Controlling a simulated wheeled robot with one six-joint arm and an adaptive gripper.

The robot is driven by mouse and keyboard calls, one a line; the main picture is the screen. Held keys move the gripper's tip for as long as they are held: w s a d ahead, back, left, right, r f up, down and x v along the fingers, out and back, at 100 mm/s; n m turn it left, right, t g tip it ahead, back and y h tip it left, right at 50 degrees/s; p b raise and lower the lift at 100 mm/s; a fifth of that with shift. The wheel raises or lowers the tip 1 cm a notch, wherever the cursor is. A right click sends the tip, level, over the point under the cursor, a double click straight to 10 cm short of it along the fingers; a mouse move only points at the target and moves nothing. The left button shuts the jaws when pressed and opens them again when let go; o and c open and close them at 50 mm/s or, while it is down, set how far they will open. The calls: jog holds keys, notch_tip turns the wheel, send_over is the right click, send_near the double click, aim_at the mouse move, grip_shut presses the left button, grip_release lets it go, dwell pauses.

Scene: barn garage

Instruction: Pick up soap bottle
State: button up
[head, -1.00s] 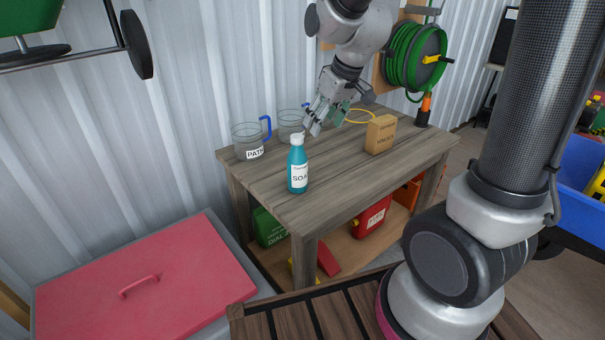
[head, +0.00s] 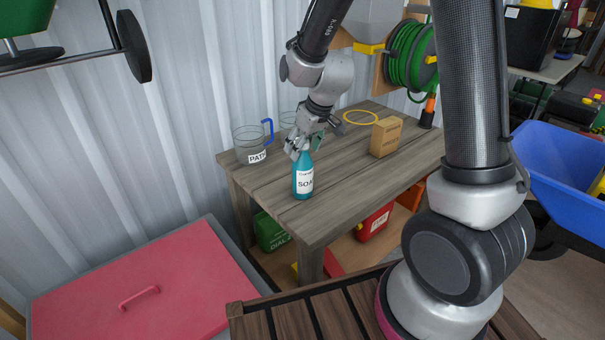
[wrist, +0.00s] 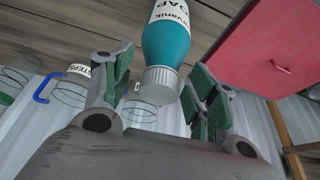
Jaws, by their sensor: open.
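The soap bottle (head: 303,184) is teal with a white label and stands upright near the front edge of the wooden table (head: 345,185). My gripper (head: 300,150) is at its top, and the cap is hidden behind the fingers in the head view. In the wrist view the bottle (wrist: 168,42) shows its white ribbed cap, which lies between the open green-padded fingers of my gripper (wrist: 162,76). The fingers stand apart on either side of the cap; I cannot tell whether either one touches it.
A clear measuring jug (head: 247,142) with a blue handle stands left of the bottle, with another clear jug (head: 288,119) behind. A cardboard box (head: 386,136) and a yellow ring (head: 360,117) are to the right. A red lid (head: 150,290) is at lower left.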

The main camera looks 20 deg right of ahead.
jog(key=c, duration=1)
jog(key=shift+r, duration=0.1)
jog(key=shift+c, duration=0.2)
